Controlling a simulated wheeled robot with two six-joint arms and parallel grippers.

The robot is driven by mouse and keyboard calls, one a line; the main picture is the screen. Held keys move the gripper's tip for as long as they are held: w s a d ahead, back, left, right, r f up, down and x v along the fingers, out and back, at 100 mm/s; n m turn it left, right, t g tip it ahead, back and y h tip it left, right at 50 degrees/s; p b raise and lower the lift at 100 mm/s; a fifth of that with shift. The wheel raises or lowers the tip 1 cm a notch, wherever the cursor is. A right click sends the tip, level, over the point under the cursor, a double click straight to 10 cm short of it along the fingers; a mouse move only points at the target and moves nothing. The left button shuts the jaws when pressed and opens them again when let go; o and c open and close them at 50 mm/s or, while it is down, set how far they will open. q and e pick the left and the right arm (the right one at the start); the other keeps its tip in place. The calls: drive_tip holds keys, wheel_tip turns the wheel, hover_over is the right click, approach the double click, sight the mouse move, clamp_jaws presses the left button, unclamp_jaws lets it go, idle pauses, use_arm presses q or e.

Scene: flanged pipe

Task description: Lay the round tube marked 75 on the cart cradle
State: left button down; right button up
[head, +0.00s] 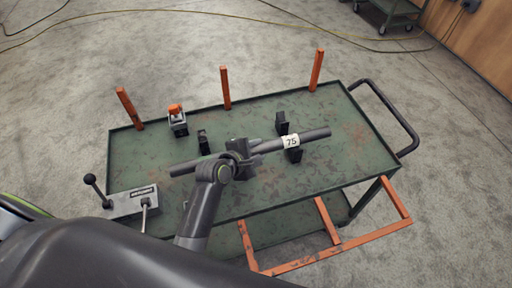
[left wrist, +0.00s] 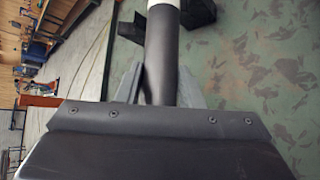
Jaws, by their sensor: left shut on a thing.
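The round tube (head: 315,135) is dark grey, with a white band marked 75 (head: 291,141). It lies lengthwise over the green cart top. My left gripper (head: 243,157) is shut around its middle; in the left wrist view the tube (left wrist: 161,55) runs between the two fingers (left wrist: 158,88). Black cradle pieces (head: 282,123) stand on both sides of the tube near the label, and they also show in the left wrist view (left wrist: 196,14). Another black piece (head: 204,142) stands behind the tube's left part. I cannot tell whether the tube touches the cradle. My right gripper is out of view.
The green cart (head: 140,160) has orange posts (head: 225,88) along its far edge and a black handle (head: 393,112) at right. An orange-topped clamp (head: 177,120) stands at the back left. A grey lever box (head: 132,201) sits at the front left. The right end is bare.

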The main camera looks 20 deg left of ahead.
use_arm(q)
drive_tip(key=shift+f, duration=0.5)
drive_tip(key=shift+p, duration=0.4)
drive_tip(key=shift+f, duration=0.5)
idle(0.7)
drive_tip(key=c, duration=0.9)
unclamp_jaws()
drive_tip(key=shift+s+f, duration=0.1)
drive_tip(key=shift+f, duration=0.05)
drive_tip(key=shift+s, duration=0.1)
drive_tip(key=v, duration=1.7)
drive_tip(key=shift+r, duration=0.2)
